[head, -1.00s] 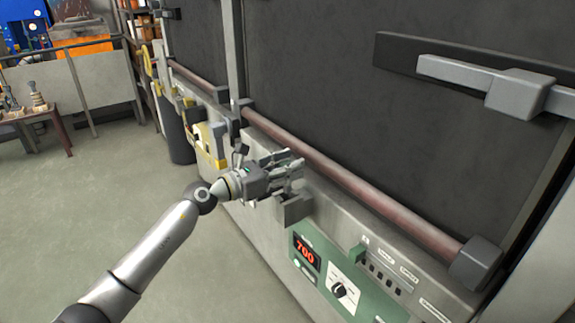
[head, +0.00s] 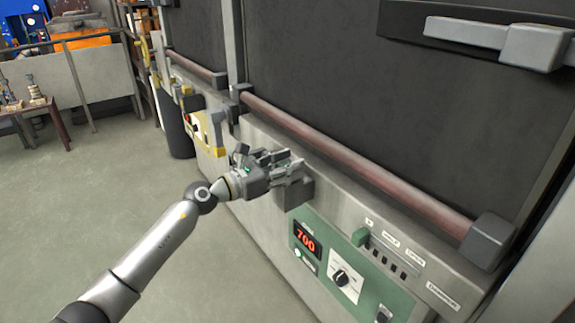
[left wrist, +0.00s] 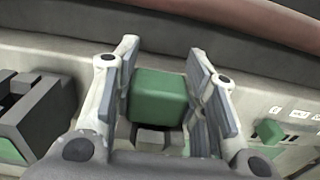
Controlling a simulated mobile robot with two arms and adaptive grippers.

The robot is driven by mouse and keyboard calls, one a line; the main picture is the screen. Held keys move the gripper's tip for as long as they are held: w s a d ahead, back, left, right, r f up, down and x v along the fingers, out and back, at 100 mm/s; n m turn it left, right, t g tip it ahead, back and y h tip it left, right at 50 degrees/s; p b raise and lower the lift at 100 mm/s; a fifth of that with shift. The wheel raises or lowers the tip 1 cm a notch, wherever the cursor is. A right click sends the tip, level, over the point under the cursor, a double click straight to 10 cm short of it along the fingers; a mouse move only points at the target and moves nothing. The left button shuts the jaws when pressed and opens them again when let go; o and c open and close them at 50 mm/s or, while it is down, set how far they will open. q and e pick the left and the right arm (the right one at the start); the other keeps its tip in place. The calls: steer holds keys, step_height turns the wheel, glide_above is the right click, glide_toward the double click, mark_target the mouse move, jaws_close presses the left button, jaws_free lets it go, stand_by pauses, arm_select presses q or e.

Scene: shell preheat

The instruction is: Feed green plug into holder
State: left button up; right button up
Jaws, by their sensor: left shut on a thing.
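My left gripper (head: 288,168) reaches in from the left to the front of the grey machine, close above a dark grey box-shaped bracket (head: 297,193). In the left wrist view its two fingers (left wrist: 160,98) are shut on the green plug (left wrist: 158,98), a squarish green block. A grey notched piece (left wrist: 153,136) shows just below the plug; I cannot tell whether they touch. In the head view the fingers hide the plug. A dark grey open block with green inside (left wrist: 38,108) stands to the left in the wrist view. My right gripper is not in view.
A red-brown pipe (head: 350,170) runs along the machine above the gripper. A green control panel (head: 335,268) reading 700 lies to the lower right, beside a slotted strip with a small green knob (head: 360,237). Open floor lies at left.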

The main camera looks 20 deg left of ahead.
arm_select(q)
steer(key=o, duration=1.1)
steer(key=shift+o, duration=0.2)
steer(key=v, duration=1.2)
